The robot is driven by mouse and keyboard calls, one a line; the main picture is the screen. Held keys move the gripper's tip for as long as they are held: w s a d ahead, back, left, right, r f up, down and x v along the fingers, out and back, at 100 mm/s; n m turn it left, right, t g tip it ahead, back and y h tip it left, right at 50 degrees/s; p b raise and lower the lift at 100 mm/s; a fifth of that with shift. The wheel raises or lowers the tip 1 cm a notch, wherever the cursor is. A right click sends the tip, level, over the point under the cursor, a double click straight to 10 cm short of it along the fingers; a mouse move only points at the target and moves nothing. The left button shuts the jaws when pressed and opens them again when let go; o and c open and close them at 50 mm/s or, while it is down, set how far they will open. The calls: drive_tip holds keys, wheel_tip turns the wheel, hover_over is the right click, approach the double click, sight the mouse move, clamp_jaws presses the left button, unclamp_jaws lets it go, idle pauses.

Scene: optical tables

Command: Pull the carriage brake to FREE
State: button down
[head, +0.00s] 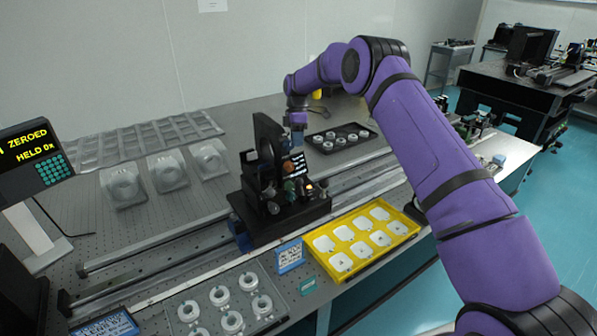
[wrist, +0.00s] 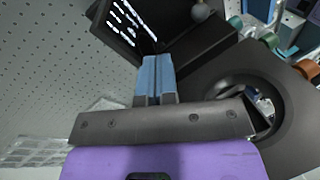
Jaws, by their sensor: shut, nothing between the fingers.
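The black carriage (head: 285,222) sits on the long rails, with a tall black ring plate standing on it. A small dark panel with white marks (head: 295,165) is on its upper part; the panel also shows in the wrist view (wrist: 128,24). Several small knobs are below the panel, and a grey ball knob (wrist: 200,11) shows in the wrist view. I cannot tell which part is the brake or read its position. My gripper (head: 298,143) is above the carriage beside the ring plate. Its blue fingers (wrist: 155,62) are together, empty, in front of the panel.
The rails (head: 150,255) run across the table. A yellow tray (head: 365,238) with white pieces is at the front, and a dark tray of rings (head: 338,138) is behind. A readout (head: 32,150) at left shows "ZEROED" and "HELD". Grey ring mounts (head: 122,184) stand behind the rails.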

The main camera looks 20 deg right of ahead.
sight(301, 187)
drive_tip(key=x, duration=0.8)
drive_tip(key=shift+s+a+f, duration=0.15)
drive_tip(key=shift+s+a, duration=0.05)
drive_tip(key=shift+s, duration=0.7)
drive_tip(key=shift+s+a+f, duration=0.1)
drive_tip(key=shift+s, duration=0.4)
drive_tip(key=shift+s+a+f, duration=0.1)
drive_tip(key=shift+s+f, duration=0.05)
drive_tip(key=shift+s, duration=0.35)
drive_tip(key=shift+r, duration=0.1)
drive_tip(key=shift+s+d+r+t, duration=0.1)
drive_tip(key=shift+s+t, duration=0.15)
drive_tip(key=shift+t, duration=0.15)
